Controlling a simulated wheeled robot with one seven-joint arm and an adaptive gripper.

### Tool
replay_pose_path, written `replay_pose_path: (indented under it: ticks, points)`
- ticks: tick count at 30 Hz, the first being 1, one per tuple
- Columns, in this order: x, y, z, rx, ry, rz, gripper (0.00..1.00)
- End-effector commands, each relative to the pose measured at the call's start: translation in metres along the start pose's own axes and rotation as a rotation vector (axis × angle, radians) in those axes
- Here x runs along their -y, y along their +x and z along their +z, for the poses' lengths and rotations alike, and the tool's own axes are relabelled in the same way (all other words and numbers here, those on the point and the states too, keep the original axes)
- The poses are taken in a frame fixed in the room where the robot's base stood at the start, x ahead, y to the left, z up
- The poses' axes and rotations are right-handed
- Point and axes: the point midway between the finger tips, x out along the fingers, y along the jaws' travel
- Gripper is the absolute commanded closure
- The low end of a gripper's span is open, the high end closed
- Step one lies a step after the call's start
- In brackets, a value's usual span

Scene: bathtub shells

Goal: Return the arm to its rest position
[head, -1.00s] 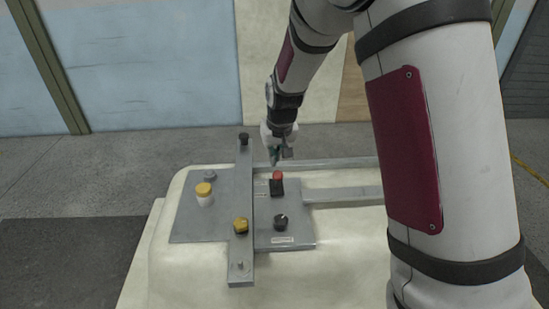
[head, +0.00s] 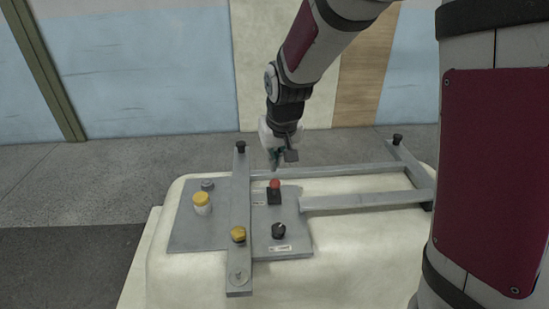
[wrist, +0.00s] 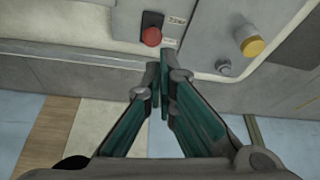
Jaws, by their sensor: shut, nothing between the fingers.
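My gripper (head: 276,160) hangs from the arm above the far edge of the bathtub shell, just behind the red push button (head: 274,184) in the head view. In the wrist view my gripper (wrist: 160,88) has its two green fingers brought together at the tips, with nothing between them. The red button (wrist: 152,37) on its black block lies beyond the fingertips there, apart from them. My arm is bent and runs from the right side of the head view down to the gripper.
The pale tub shell (head: 180,275) bears a grey panel (head: 190,235) with a yellow-capped knob (head: 201,202), a yellow button (head: 238,235) and a black knob (head: 279,230). A metal bar (head: 239,265) crosses it; a frame (head: 350,202) lies at right. Floor at left is clear.

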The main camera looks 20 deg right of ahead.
Motion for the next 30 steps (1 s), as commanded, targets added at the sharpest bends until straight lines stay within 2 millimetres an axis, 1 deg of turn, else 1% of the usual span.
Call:
replay_pose_path:
  ticks: [3, 5, 8, 11, 12, 14, 15, 17, 18, 20, 21, 23, 24, 27, 30]
  points:
    - [0.0, -0.001, 0.0, -0.001, 0.0, 0.0, 1.0]
    - [-0.001, -0.006, 0.002, -0.002, 0.002, -0.002, 1.0]
    - [-0.003, -0.025, 0.009, -0.005, 0.006, -0.01, 1.0]
    - [-0.008, -0.058, 0.025, -0.006, 0.012, -0.021, 1.0]
    - [-0.009, -0.072, 0.034, -0.006, 0.013, -0.026, 1.0]
    - [-0.012, -0.093, 0.049, -0.007, 0.014, -0.032, 1.0]
    - [-0.014, -0.106, 0.06, -0.005, 0.014, -0.034, 1.0]
    - [-0.017, -0.124, 0.076, -0.005, 0.012, -0.037, 1.0]
    - [-0.018, -0.136, 0.087, -0.005, 0.012, -0.038, 1.0]
    - [-0.021, -0.152, 0.105, -0.006, 0.01, -0.038, 1.0]
    - [-0.022, -0.162, 0.117, -0.005, 0.009, -0.037, 1.0]
    - [-0.024, -0.175, 0.136, -0.006, 0.007, -0.034, 1.0]
    - [-0.025, -0.183, 0.149, -0.005, 0.006, -0.031, 1.0]
    - [-0.027, -0.198, 0.179, -0.006, 0.002, -0.022, 1.0]
    - [-0.029, -0.208, 0.204, -0.003, 0.001, -0.012, 1.0]
